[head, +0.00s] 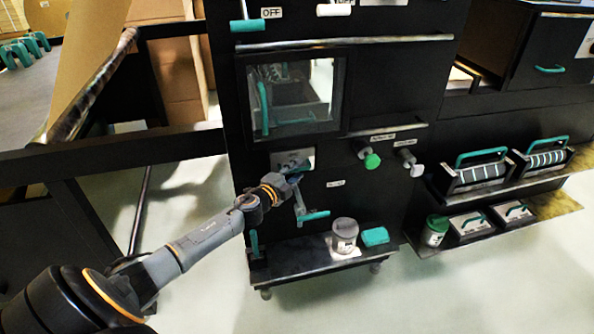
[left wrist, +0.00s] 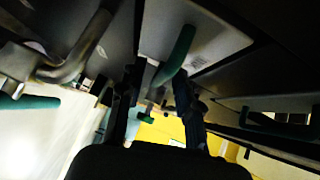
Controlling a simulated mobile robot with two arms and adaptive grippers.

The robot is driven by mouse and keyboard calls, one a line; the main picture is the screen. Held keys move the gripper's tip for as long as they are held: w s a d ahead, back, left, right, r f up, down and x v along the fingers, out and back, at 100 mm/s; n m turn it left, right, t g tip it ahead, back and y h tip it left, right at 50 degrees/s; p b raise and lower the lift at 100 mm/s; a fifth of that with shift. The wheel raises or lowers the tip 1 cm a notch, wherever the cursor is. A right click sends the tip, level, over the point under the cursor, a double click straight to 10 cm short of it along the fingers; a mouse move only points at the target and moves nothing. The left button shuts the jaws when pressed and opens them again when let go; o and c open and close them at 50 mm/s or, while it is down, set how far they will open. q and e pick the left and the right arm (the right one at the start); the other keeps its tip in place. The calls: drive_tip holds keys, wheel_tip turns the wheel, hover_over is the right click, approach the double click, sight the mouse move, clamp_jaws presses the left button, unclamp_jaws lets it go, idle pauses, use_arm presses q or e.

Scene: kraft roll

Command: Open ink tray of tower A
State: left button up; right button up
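The dark central tower (head: 390,90) has a window, several knobs and teal handles; I cannot read which label marks the ink tray. My left gripper (head: 296,178) is at the tower's lower front, just below a pale plate (head: 302,155) with a teal handle on it, partly hidden by the gripper. In the left wrist view my gripper (left wrist: 158,88) has its two dark fingers apart, with a teal handle (left wrist: 180,50) reaching between them. I cannot tell whether they touch it. A grey lever with a teal grip (head: 315,216) sits just below the gripper. My right gripper is not in view.
A low shelf (head: 290,263) below holds a grey-lidded jar (head: 344,236) and a teal block (head: 375,236). On the right, racks hold teal-handled roller boxes (head: 480,172) and a green-lidded jar (head: 434,231). A kraft roll frame (head: 110,152) stands left. Floor at the front is clear.

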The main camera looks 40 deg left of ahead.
use_arm(q)
drive_tip(key=shift+w+f, duration=0.1)
drive_tip(key=shift+w, duration=0.45)
clamp_jaws()
